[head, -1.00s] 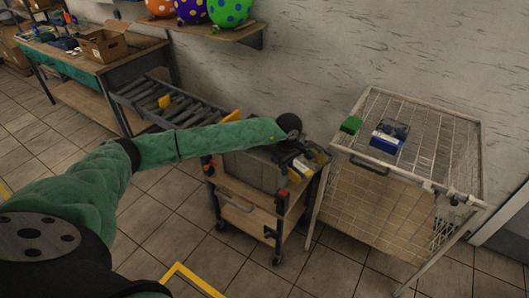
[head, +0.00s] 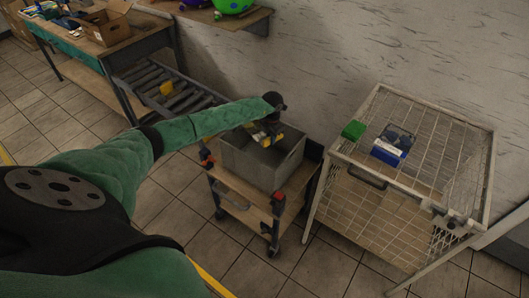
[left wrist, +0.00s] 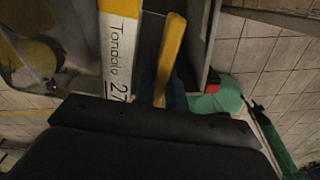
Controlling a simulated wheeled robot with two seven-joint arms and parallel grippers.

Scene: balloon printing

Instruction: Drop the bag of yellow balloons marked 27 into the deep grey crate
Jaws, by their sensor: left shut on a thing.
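My left gripper (head: 268,138) is over the deep grey crate (head: 248,172), which stands on a wheeled cart. The gripper is shut on the bag of yellow balloons (left wrist: 30,60), which is clear with yellow shapes inside. Its white label (left wrist: 119,55) has a yellow top band and reads 27 in the left wrist view. In the head view the bag is small and partly hidden by the hand, at the crate's opening. I cannot tell how far it is inside.
A roller conveyor (head: 187,103) and a workbench (head: 150,42) are at the left. Tiled floor is clear in front.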

